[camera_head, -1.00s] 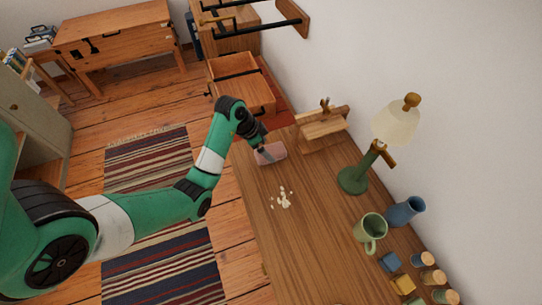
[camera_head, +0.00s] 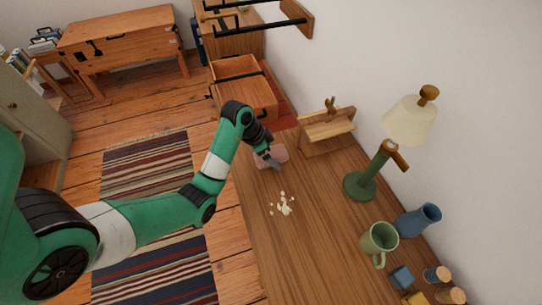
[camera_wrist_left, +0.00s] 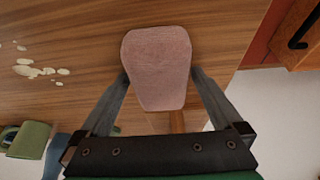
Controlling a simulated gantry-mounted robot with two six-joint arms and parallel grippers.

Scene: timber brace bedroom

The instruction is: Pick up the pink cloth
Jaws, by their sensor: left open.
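The pink cloth (camera_head: 280,153) lies on the wooden table near its far left end, partly hidden by my left gripper (camera_head: 270,163) in the head view. In the left wrist view the cloth (camera_wrist_left: 157,62) is a flat, rounded pink shape. My left gripper (camera_wrist_left: 160,77) is open there, with one finger at each side of the cloth's lower part. I cannot tell whether the fingers touch it. My right gripper is not in view.
Pale crumbs (camera_head: 283,205) lie on the table (camera_head: 310,245) nearer than the cloth. A wooden stand (camera_head: 327,130), a green lamp (camera_head: 360,186), a green mug (camera_head: 379,243) and a blue vase (camera_head: 418,219) line the right side. An open drawer (camera_head: 236,67) is beyond the table.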

